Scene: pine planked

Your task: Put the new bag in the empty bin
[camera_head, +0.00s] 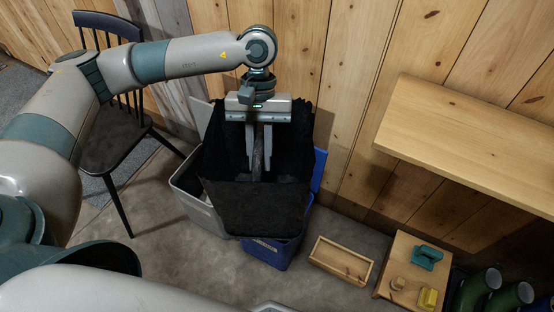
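A black bag (265,207) with a wide mouth covers much of the bins at the wall. Its front side hangs over the blue bin (268,254). A grey bin (195,203) stands to the left, partly covered by the bag. My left gripper (258,170) points down into the bag's mouth from above. Its two fingers show a narrow gap with a dark grey strip in it, and I cannot tell whether they grip that strip. My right gripper is out of view.
A dark chair (118,140) stands at the left. A wooden shelf (470,150) juts out at the right. Below it are an open wooden tray (341,260), a small wooden table (405,250) with small items, and green boots (475,290). Floor in front of the bins is clear.

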